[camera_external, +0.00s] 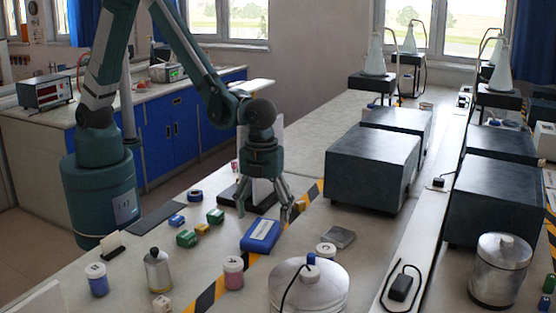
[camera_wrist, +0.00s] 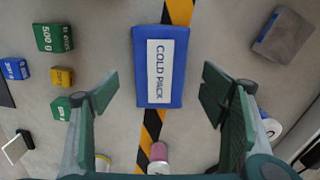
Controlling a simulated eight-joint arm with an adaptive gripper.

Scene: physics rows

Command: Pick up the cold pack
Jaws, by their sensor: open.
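The cold pack (camera_external: 260,236) is a blue block with a white label, lying flat on the bench over the yellow-black striped tape. In the wrist view the cold pack (camera_wrist: 160,66) lies face up, its label reading "COLD PACK". My gripper (camera_external: 270,206) is above the bench, just above and behind the cold pack. Its fingers are spread wide. In the wrist view my gripper (camera_wrist: 158,95) has one finger on each side of the pack's lower part, with nothing between them touching.
Green and blue weights (camera_external: 187,238) sit left of the pack. A pink-labelled jar (camera_external: 233,272), a metal bottle (camera_external: 157,270) and a large silver lidded vessel (camera_external: 308,290) stand in front. A grey block (camera_external: 339,237) lies to the right. Dark boxes (camera_external: 373,167) stand farther back.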

